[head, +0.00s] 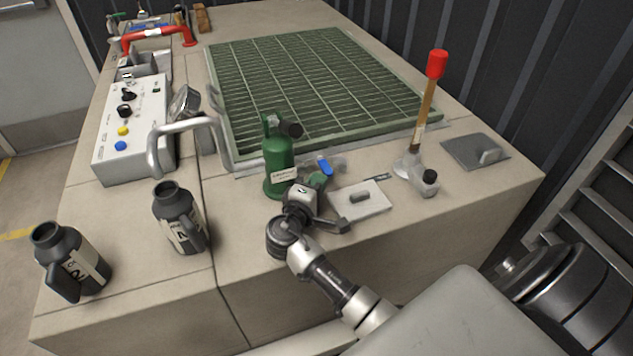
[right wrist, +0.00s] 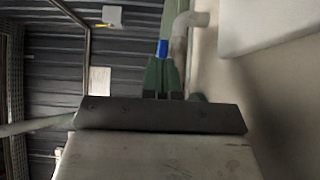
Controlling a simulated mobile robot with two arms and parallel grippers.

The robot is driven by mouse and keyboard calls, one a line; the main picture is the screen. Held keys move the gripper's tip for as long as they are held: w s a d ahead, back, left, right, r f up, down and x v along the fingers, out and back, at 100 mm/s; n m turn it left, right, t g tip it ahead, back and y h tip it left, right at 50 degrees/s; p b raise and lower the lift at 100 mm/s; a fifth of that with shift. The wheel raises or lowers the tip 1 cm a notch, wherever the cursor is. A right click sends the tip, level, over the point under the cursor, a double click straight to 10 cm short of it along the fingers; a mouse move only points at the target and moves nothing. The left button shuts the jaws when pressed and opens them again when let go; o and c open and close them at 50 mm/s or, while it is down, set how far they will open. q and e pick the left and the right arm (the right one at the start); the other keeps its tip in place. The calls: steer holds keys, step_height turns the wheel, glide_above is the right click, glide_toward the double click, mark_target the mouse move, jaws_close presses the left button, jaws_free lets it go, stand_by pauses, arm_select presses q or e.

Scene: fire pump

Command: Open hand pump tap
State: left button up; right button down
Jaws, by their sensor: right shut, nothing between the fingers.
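The green hand pump (head: 278,160) stands upright on the bench in front of the grating. Its blue tap lever (head: 324,166) is on the right side, by a grey spout. In the right wrist view the blue lever (right wrist: 162,48) shows just beyond the fingertips, beside a pale curved pipe (right wrist: 184,32). My right gripper (head: 318,181) is shut and empty, close to the lever. Its fingers (right wrist: 162,68) point at the lever; whether they touch it I cannot tell. My left gripper is not in view.
A white plate (head: 372,200) lies right of my gripper, with a red-topped lever (head: 437,64) behind it. Two dark jugs (head: 180,218) stand at left, near a control box (head: 112,165) and a bent grey pipe (head: 160,140).

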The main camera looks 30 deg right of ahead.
mark_target(332, 175)
steer(key=shift+d, duration=0.1)
steer(key=shift+s+d+n+t, duration=0.2)
steer(key=shift+n+t, duration=0.1)
steer(key=shift+t, duration=0.1)
steer(key=shift+s+d+n+t+y+p, duration=0.15)
steer(key=shift+d+n+t+y+p, duration=0.15)
steer(key=shift+n+t+y, duration=0.3)
steer(key=shift+s+d, duration=0.1)
steer(key=shift+s+d+n+t+y, duration=0.3)
steer(key=shift+d+n+t+y, duration=0.45)
steer(key=shift+t+y, duration=0.3)
steer(key=d+n+t+y, duration=0.2)
steer(key=n+y, duration=0.1)
steer(key=shift+s+y, duration=0.2)
steer(key=shift+y, duration=0.05)
steer(key=shift+d, duration=0.55)
steer(key=shift+w+f, duration=0.1)
